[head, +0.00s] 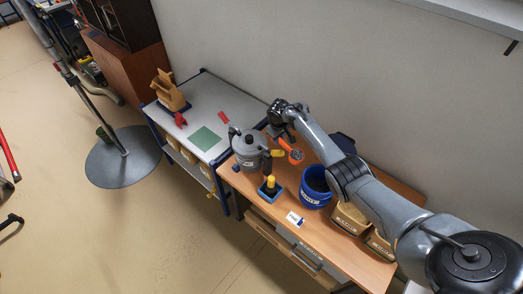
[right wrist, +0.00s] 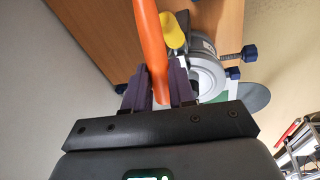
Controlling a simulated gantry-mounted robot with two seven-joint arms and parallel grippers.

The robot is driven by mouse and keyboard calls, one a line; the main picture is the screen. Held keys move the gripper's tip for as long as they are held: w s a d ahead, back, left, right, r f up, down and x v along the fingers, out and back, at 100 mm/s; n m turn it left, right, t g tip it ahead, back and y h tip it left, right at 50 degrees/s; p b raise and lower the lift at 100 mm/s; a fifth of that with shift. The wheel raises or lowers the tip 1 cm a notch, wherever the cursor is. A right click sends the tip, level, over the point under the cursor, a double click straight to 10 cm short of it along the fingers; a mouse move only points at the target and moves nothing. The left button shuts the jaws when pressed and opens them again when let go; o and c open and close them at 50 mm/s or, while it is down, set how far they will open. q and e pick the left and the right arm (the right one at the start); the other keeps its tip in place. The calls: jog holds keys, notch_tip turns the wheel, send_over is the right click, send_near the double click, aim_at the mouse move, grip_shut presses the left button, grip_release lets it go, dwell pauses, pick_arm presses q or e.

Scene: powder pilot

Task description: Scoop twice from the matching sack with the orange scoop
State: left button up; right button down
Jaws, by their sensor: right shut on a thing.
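The orange scoop (head: 293,151) is held by my right gripper (head: 284,135), which reaches over the back of the wooden table. In the right wrist view its orange handle (right wrist: 152,42) stands between the purple fingers of the gripper (right wrist: 160,88), which are shut on it. Two open tan sacks (head: 350,217) (head: 379,245) stand on the table to the right, partly behind my right arm. Their labels are unreadable. My left gripper is not in view.
A grey lidded vessel (head: 247,148) with a yellow handle (head: 277,153) is close left of the scoop. A blue bucket (head: 316,199), a yellow-topped item on a blue base (head: 269,188) and a white card (head: 294,218) stand nearby. A grey table (head: 222,99) with a green square (head: 205,138) adjoins.

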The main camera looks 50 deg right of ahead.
jog(key=s+d+f+m+b, duration=0.1)
jog(key=s+d+f, duration=0.2)
jog(key=d, duration=0.4)
jog(key=shift+s+d+g+b, duration=0.3)
jog(key=shift+s+b, duration=0.05)
jog(key=shift+b, duration=0.05)
jog(key=shift+r, duration=0.1)
